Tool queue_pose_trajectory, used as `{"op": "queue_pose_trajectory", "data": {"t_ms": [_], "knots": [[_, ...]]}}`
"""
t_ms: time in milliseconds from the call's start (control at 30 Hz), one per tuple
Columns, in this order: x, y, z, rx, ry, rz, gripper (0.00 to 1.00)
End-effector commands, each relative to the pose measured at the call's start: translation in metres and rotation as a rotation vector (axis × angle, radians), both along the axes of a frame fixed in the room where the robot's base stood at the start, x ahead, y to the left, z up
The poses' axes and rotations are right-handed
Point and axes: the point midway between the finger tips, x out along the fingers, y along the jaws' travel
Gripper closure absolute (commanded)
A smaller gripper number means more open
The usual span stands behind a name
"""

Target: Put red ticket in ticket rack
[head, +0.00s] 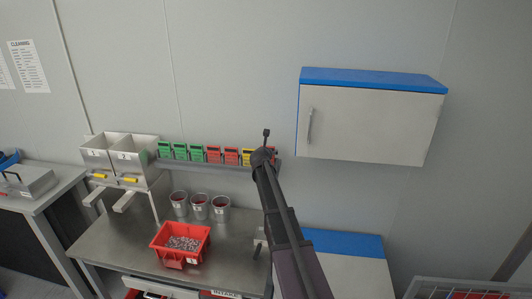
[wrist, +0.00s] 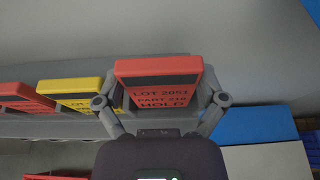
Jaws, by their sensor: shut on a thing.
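A red ticket (wrist: 158,85) with dark text reading LOT and HOLD stands upright between the fingers of my gripper (wrist: 161,104) in the wrist view. The fingers are closed against its two sides. In the head view my gripper (head: 266,150) is at the right end of the ticket rack (head: 240,172), and the arm hides most of this ticket. The rack is a grey wall ledge holding a row of green, red and yellow tickets. I cannot tell whether the held ticket touches the rack.
A yellow ticket (wrist: 70,92) and another red ticket (wrist: 22,97) stand left of my gripper. A blue-topped wall cabinet (head: 365,120) hangs close on the right. Below are metal cups (head: 200,208) and a red bin (head: 160,240) on the steel bench (head: 120,235).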

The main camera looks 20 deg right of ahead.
Motion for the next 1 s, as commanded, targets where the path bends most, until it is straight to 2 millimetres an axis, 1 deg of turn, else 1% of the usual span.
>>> {"op": "queue_pose_trajectory", "data": {"t_ms": [33,167,667,1000], "knots": [[-0.0001,-0.0002,-0.0051,0.0,0.0,0.0,0.48],[-0.0001,-0.0005,-0.0084,0.0,0.0,-0.001,0.48],[-0.0005,-0.0015,-0.009,0.0,0.0,-0.001,0.48],[-0.0007,-0.0021,-0.0131,0.0,0.0,-0.002,0.48]]}}
